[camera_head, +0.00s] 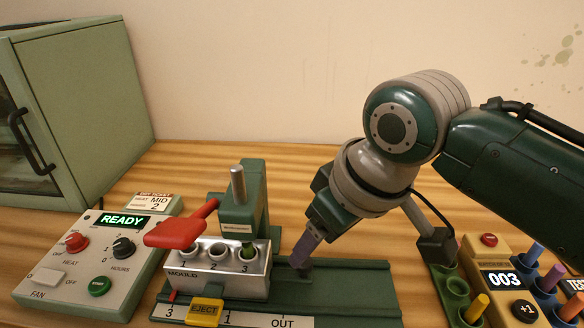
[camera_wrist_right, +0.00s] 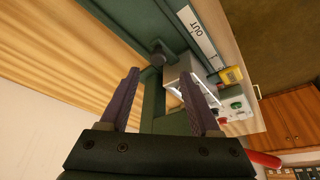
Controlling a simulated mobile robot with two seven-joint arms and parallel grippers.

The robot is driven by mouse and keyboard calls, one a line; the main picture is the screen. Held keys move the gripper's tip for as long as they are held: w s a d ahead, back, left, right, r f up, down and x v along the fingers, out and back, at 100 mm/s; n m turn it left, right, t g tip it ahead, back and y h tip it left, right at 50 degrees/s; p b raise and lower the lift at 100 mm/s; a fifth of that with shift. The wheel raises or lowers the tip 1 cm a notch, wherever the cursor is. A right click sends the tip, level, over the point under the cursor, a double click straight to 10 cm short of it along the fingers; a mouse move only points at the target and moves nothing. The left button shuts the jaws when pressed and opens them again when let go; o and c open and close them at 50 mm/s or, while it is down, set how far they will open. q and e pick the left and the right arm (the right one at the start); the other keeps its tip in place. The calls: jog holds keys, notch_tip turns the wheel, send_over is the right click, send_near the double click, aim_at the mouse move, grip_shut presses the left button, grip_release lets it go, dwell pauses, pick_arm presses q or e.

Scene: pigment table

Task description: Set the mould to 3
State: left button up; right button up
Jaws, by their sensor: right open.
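The mould (camera_head: 235,278) is a silver block with holes numbered 1, 2 and 3, sitting on a green rail (camera_head: 350,283). Hole 3 looks green inside; the other two look dark. A small red pointer (camera_head: 172,296) at its front stands by the 3 of the scale strip (camera_head: 262,320). A red lever (camera_head: 180,231) lies over the block's left end. My right gripper (camera_head: 304,252), with purple fingers, points down just right of the mould. In the wrist view the open fingers (camera_wrist_right: 160,76) have the mould (camera_wrist_right: 178,72) beyond them; contact cannot be told. My left gripper is not in view.
A green press post (camera_head: 244,200) stands behind the mould. A yellow EJECT tab (camera_head: 204,312) is in front. The control panel (camera_head: 85,262) showing READY and a green oven (camera_head: 75,110) are left. A counter reading 003 (camera_head: 502,279) and coloured sticks in holders are right.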

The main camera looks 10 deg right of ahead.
jog(key=v, duration=0.4)
jog(key=shift+p, duration=0.3)
jog(key=shift+s, duration=0.1)
jog(key=s+d+r+m+h+p, duration=0.15)
jog(key=s+d, duration=0.35)
jog(key=s, duration=0.6)
jog(key=s+d+m+h+p, duration=0.1)
jog(key=s+d+m, duration=0.25)
jog(key=s, duration=0.65)
notch_tip(320, 180, up, 37)
jog(key=p, duration=3.7)
jog(key=shift+n, duration=0.3)
jog(key=shift+d+f, duration=0.15)
jog(key=shift+f, duration=0.05)
